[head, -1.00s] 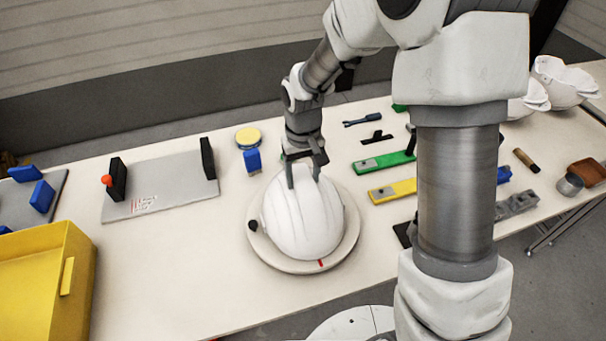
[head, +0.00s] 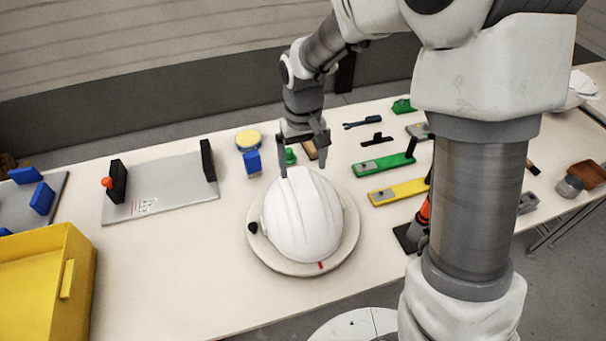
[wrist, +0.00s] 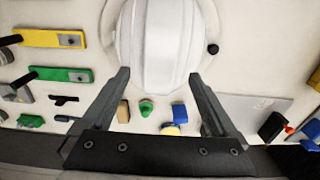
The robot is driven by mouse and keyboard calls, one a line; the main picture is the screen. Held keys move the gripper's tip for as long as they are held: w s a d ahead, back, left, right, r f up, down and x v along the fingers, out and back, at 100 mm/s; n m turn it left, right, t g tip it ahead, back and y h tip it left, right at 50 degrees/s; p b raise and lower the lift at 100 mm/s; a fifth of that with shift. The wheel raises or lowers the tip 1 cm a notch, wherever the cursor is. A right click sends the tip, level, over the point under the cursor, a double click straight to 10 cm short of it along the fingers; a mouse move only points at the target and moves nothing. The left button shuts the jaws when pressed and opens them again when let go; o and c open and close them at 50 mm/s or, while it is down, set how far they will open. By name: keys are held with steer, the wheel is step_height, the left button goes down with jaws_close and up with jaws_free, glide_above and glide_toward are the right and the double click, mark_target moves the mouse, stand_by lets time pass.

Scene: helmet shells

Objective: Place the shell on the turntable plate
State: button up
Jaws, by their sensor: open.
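The white helmet shell (head: 303,215) sits dome up on the round turntable plate (head: 337,257), whose pale rim shows around it. A red mark is on the front of the rim and a black knob at its left. The shell also shows in the wrist view (wrist: 160,45). My gripper (head: 304,158) is open just above and behind the shell's far edge. In the wrist view, my open fingers (wrist: 160,75) stand wide apart, either side of the shell's edge, with nothing held between them. Whether a finger touches the shell cannot be told.
A grey plate with black posts (head: 165,190) and a yellow bin (head: 45,285) lie to the left. A blue and yellow item (head: 249,145) stands behind the turntable. Green (head: 385,163) and yellow (head: 398,192) clamps lie to the right. Table in front of the grey plate is clear.

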step_height(320, 180, up, 7)
steer(key=s+d+r+m+t, duration=0.2)
steer(key=s+d+r+t, duration=0.1)
steer(key=s+d+r, duration=0.55)
steer(key=s+d+r+m+t, duration=0.1)
steer(key=s+d, duration=0.3)
steer(key=s, duration=0.6)
steer(key=shift+r+t, duration=0.6)
steer(key=shift+t, duration=0.2)
